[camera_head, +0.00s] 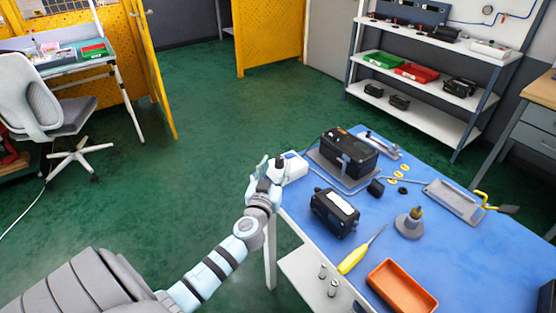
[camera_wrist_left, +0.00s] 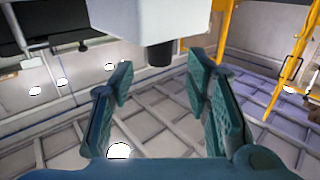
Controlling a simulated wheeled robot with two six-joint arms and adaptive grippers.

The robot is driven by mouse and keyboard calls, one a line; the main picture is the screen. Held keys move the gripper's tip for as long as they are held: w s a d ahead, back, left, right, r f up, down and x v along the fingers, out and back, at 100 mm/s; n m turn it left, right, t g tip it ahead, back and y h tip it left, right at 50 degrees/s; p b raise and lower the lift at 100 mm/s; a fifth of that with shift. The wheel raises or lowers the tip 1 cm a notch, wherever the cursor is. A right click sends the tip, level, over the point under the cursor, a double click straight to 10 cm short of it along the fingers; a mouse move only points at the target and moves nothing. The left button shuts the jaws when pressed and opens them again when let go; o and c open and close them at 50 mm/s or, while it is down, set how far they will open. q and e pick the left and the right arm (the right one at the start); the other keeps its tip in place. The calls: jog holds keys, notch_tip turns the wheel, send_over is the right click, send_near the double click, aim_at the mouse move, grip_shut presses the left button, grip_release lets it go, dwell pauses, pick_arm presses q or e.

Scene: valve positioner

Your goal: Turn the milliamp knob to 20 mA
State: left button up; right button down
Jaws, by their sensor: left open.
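A small white box (camera_head: 295,165) stands at the left edge of the blue table in the head view. In the left wrist view the white box (camera_wrist_left: 158,20) fills the top middle, and a black cylindrical knob (camera_wrist_left: 160,53) sticks out from it. No scale or reading on the box can be made out. My left gripper (camera_head: 270,167) is just left of the box in the head view. In the left wrist view the left gripper (camera_wrist_left: 160,76) is open and empty, its fingers spread to either side below the knob, apart from it. My right gripper is not in view.
The blue table (camera_head: 470,255) also holds a black positioner (camera_head: 345,155), a second black device (camera_head: 335,212), a yellow screwdriver (camera_head: 355,258), an orange tray (camera_head: 400,287) and a metal bracket (camera_head: 455,202). Green floor left of the table is clear around my arm.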

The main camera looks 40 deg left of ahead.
aim_at(278, 161)
pick_arm(q)
jog(key=x, duration=0.3)
jog(key=shift+w, duration=0.15)
